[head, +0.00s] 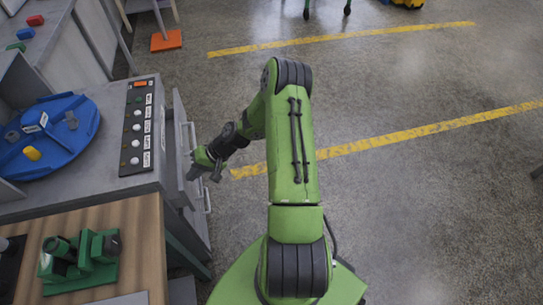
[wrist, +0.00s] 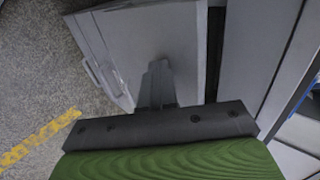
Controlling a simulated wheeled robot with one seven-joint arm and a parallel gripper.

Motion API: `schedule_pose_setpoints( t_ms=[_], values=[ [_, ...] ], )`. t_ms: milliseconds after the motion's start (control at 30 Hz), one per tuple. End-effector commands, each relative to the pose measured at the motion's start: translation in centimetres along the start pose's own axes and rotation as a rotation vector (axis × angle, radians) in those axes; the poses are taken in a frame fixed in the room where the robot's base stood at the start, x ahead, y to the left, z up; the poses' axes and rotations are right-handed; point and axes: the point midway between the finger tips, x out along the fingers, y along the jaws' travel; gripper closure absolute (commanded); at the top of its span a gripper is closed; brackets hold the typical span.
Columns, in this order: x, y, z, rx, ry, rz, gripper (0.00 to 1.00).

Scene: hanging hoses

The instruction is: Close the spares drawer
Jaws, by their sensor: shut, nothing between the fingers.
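The grey cabinet (head: 82,178) stands at the left in the head view, with grey fronts on its right side. A grey front panel (head: 181,128) with a bar handle stands out from the cabinet; I take it for the spares drawer, though no label is readable. In the wrist view a grey panel (wrist: 185,45) fills the upper middle, with a dark gap between it and the cabinet. My gripper (head: 192,172) is beside these fronts; in the wrist view its dark fingers (wrist: 158,72) are together and empty, over the panel. I cannot tell whether they touch it.
A blue round tray (head: 62,155) and a panel of buttons (head: 137,130) sit on the cabinet top. A wooden bench (head: 135,225) with a green device (head: 95,262) is at the lower left. The concrete floor (head: 420,210) on the right is clear, with yellow lines.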

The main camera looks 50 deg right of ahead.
Motion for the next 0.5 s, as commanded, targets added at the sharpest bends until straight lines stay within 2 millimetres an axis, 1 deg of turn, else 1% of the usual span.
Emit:
schedule_pose_setpoints(
  t_ms=[33,200,300,500],
  values=[
    [0.8,-0.7,0.1,-0.005,-0.003,-0.001,1.00],
    [2.6,-2.4,0.0,-0.003,0.000,-0.001,1.00],
    [3.2,-3.0,0.0,-0.002,-0.001,-0.002,1.00],
    [3.9,-3.7,-0.1,-0.003,0.001,-0.003,1.00]
  ],
)
